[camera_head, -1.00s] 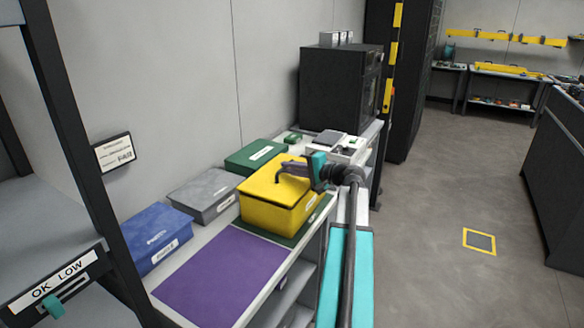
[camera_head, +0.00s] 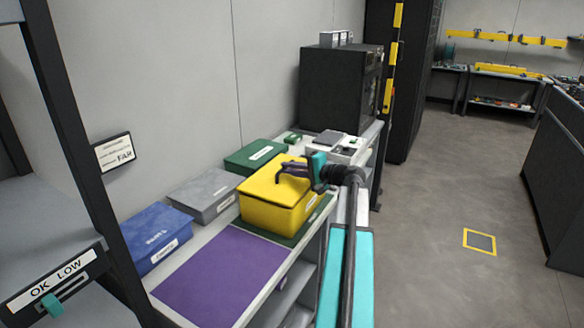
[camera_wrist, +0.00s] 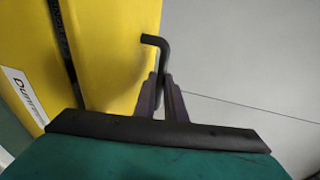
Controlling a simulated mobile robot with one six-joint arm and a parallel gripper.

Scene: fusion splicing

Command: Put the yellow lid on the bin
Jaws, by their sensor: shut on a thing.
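The yellow bin (camera_head: 275,217) stands on a green mat on the bench in the head view. The yellow lid (camera_head: 263,184) lies over its top, roughly level and lined up with it. My gripper (camera_head: 284,171) is above the lid, shut on its dark handle. In the wrist view the fingers (camera_wrist: 160,85) close on the bent black handle (camera_wrist: 164,52) of the lid (camera_wrist: 115,50). A dark line runs between the lid and the bin's labelled wall (camera_wrist: 30,55). I cannot tell whether the lid is fully seated.
A grey box (camera_head: 205,195), a blue box (camera_head: 155,240) and a green box (camera_head: 250,160) stand along the wall. The purple mat (camera_head: 225,270) in front is empty. A black cabinet (camera_head: 335,90) stands at the back of the bench.

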